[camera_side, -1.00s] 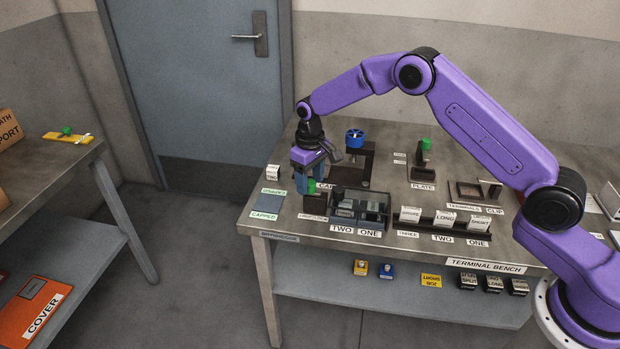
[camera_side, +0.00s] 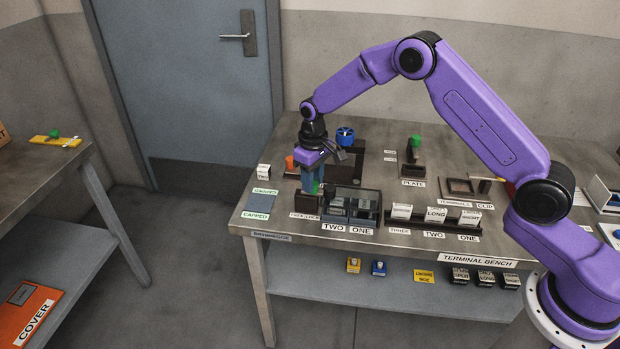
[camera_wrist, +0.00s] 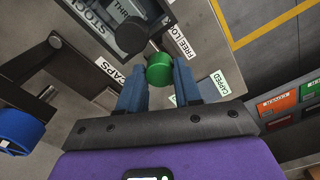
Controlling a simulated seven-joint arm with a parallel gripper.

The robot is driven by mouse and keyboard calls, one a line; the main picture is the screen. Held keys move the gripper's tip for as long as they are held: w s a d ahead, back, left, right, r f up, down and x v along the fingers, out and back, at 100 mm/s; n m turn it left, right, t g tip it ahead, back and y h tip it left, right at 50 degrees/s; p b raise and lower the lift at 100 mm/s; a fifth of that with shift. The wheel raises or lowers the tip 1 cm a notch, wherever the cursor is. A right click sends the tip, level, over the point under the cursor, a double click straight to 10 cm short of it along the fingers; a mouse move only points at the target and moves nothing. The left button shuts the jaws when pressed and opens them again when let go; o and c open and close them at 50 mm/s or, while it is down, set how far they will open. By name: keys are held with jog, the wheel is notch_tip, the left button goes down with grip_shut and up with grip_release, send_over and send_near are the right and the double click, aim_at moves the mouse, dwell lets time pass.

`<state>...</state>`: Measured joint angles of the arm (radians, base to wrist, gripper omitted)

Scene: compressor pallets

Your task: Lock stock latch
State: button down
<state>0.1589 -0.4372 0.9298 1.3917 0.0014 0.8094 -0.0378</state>
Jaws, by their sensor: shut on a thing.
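The latch's green knob (camera_wrist: 159,68) sits between the two blue fingers of my gripper (camera_wrist: 160,84) in the wrist view. My gripper is shut on it. A dark rounded part (camera_wrist: 130,35) lies just beyond the knob, by the label reading FREE and part of another word (camera_wrist: 180,40). In the side view my gripper (camera_side: 314,187) points down over the bench, with a bit of the green knob (camera_side: 317,187) showing by the fingers. A dark brown block (camera_side: 292,208) stands just left of them. The fingers hide part of the latch.
A dark clear-sided stock box (camera_side: 352,205) stands right of my gripper. A blue wheel (camera_side: 345,136) on a dark stand is behind, and an orange knob (camera_side: 290,163) is behind left. A rack of white-labelled pieces (camera_side: 435,216) lies further right.

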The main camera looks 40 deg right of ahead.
aim_at(315, 182)
jog(key=shift+s+d, duration=0.2)
jog(key=shift+d, duration=0.05)
jog(key=c, duration=0.8)
grip_release()
jog(key=shift+a, duration=0.1)
jog(key=shift+r, duration=0.25)
notch_tip(315, 182, up, 17)
jog(key=shift+f, duration=0.1)
